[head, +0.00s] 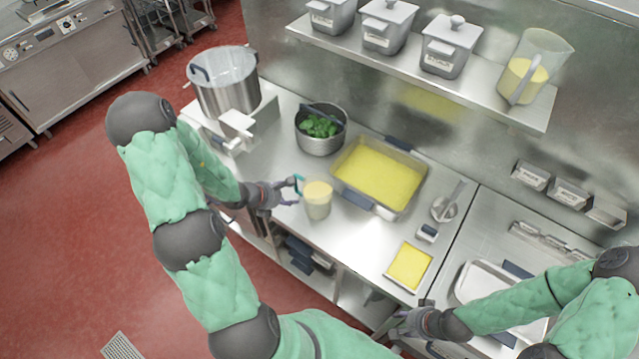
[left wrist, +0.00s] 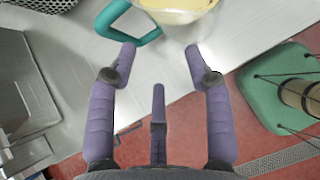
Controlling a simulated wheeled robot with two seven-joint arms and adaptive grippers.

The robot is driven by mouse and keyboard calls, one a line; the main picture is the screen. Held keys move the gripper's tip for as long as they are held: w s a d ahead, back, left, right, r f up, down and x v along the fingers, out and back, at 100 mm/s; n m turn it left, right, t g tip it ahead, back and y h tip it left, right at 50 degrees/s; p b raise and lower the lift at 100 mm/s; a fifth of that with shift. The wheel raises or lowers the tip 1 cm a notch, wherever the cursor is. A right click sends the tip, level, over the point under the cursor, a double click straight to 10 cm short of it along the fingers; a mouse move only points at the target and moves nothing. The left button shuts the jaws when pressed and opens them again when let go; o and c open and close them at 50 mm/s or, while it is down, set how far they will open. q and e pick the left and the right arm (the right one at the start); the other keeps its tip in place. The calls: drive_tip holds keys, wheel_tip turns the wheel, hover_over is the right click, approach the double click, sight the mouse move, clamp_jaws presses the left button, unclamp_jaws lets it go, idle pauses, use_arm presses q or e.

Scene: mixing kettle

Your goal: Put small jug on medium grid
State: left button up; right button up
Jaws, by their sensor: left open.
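The small jug (head: 317,204), clear with pale yellow contents and a teal handle, stands upright on the steel counter, left of the large yellow-filled pan. It also shows at the top of the left wrist view (left wrist: 178,8), cut off by the edge. My left gripper (head: 287,190) is open and empty beside the handle; in the left wrist view its fingertips (left wrist: 160,50) are just short of the jug, the left one close to the teal handle. My right gripper (head: 396,322) is at the counter's front edge, its fingers unclear. I cannot pick out the medium grid with certainty.
A pot of greens (head: 321,130) stands behind the jug, and a yellow-filled pan (head: 360,199) to its right. A small yellow tray (head: 409,267) lies nearer the front. A tall pot (head: 225,85) stands back left. A larger jug (head: 528,75) is on the shelf.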

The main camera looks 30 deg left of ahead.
use_arm(q)
drive_tip(key=w+a+r+n+y, duration=0.1)
drive_tip(key=a+r+n, duration=0.1)
drive_tip(key=a, duration=0.2)
drive_tip(key=shift+t, duration=0.4)
drive_tip(key=shift+p+x, duration=0.65)
drive_tip(key=shift+x, duration=4.65)
drive_tip(key=shift+w+r, duration=0.15)
drive_tip(key=shift+w, duration=0.05)
clamp_jaws()
drive_tip(key=shift+r, duration=0.1)
